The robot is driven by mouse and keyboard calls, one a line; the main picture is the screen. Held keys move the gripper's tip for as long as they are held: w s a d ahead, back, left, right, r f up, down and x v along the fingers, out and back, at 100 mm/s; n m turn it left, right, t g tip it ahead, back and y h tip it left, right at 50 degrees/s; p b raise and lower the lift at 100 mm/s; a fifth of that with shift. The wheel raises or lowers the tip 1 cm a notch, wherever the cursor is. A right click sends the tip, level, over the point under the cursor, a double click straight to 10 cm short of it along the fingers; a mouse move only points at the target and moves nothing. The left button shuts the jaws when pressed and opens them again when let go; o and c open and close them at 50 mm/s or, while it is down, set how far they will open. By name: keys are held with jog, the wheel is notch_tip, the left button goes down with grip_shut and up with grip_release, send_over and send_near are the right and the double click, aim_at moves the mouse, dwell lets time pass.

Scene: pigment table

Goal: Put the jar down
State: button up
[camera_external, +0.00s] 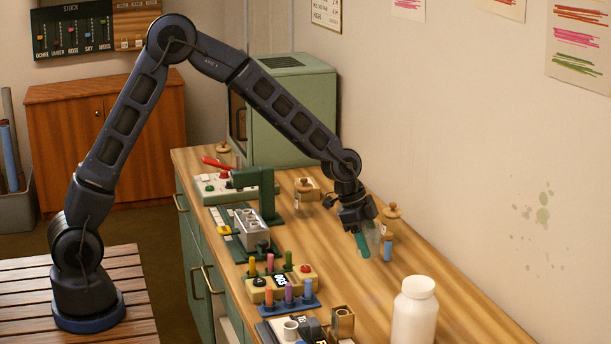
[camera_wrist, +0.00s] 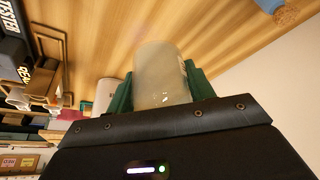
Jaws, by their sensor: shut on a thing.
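My gripper (camera_external: 367,246) hangs over the right half of the wooden counter (camera_external: 330,255), pointing down. Its green fingers are shut on a pale, translucent jar (camera_wrist: 158,75), which shows between them in the wrist view. In the external view the jar is mostly hidden by the fingers and hard to make out. I cannot tell whether its base touches the counter.
A wooden-lidded jar (camera_external: 391,222) and a blue cylinder (camera_external: 388,250) stand close to the gripper. Another lidded jar (camera_external: 304,194) stands further back. A white bottle (camera_external: 415,312) is in front, near a small wooden holder (camera_external: 342,322). Bare counter lies left of the gripper.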

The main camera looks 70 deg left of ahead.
aim_at(371, 290)
notch_tip(371, 290, down, 10)
jog(key=shift+f, duration=0.2)
dwell(0.3)
jog(key=o, duration=1)
jog(key=shift+f, duration=0.1)
